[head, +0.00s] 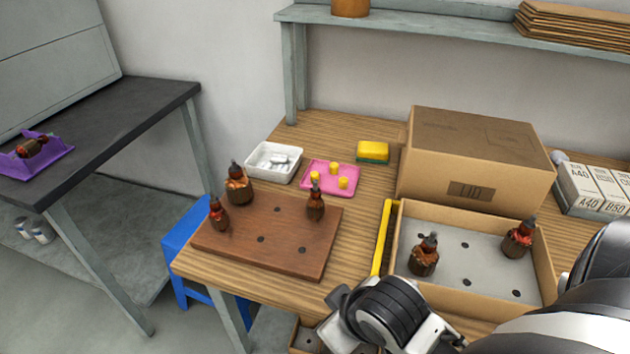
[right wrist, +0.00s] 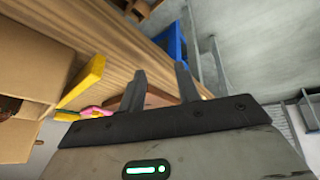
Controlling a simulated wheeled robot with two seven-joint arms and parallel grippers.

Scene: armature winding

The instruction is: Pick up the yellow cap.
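Several small yellow caps stand on a pink tray (head: 318,190) on the wooden table in the head view; one yellow cap (head: 334,168) is at the back, another (head: 315,176) at the left and another (head: 343,183) at the front right. My right gripper (right wrist: 160,70) is open, with its two fingers apart and nothing between them. In the head view, my right wrist is at the table's front edge, well in front of the pink tray. A piece of the pink tray (right wrist: 95,112) shows in the right wrist view. My left gripper is not in view.
A brown board (head: 285,240) with several armatures stands in front of the pink tray. A yellow bar (head: 383,237) lies beside the cardboard tray (head: 548,270). A white tray (head: 262,173), a sponge (head: 373,152) and a cardboard box (head: 450,180) stand near the pink tray.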

